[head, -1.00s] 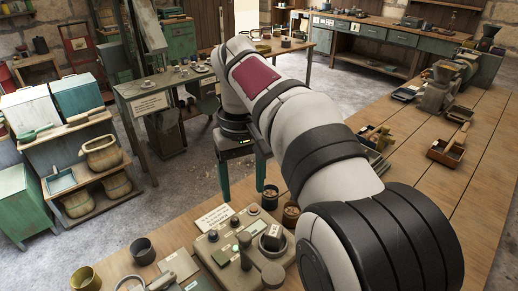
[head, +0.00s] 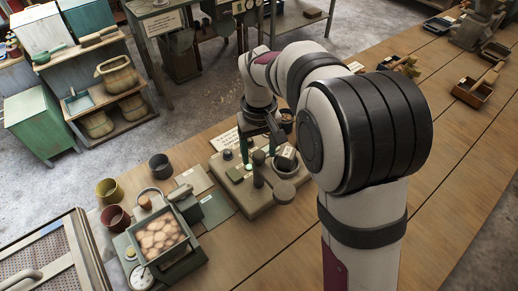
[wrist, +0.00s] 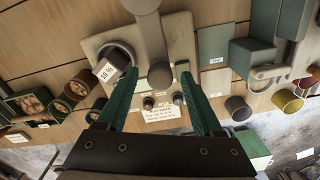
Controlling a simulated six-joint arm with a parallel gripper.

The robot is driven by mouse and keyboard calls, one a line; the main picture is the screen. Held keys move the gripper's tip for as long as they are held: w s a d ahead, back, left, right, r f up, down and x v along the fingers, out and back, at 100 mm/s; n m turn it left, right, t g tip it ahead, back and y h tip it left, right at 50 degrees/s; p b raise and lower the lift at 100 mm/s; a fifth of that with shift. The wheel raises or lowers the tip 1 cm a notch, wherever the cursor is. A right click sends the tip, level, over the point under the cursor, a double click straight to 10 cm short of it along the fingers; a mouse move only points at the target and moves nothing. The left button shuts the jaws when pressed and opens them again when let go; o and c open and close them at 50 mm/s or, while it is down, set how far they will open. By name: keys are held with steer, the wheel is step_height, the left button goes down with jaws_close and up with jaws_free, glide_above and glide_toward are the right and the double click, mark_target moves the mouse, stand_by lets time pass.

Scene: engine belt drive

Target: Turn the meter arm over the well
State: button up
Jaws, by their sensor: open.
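The meter arm is a grey bar (wrist: 152,38) with a round post (head: 258,172) at one end and a round disc (head: 284,192) at the other. It sits on a beige base plate (head: 236,204); the disc lies on the near side, apart from the well. The well (head: 286,160) is a dark round cup; in the wrist view a "10 %" block (wrist: 110,69) stands at it. My gripper (wrist: 159,76) is open and empty, pointing down over the plate. In the wrist view its green fingers appear on either side of the post's round top; I cannot tell the height gap.
Small knobs and a lettered card (wrist: 158,114) lie at the plate's far edge. A pot (head: 286,120) stands beyond the plate. To the left are a box of round brown items (head: 158,236), a dial (head: 141,277) and several cups.

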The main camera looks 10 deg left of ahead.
jaws_close()
stand_by(1.3)
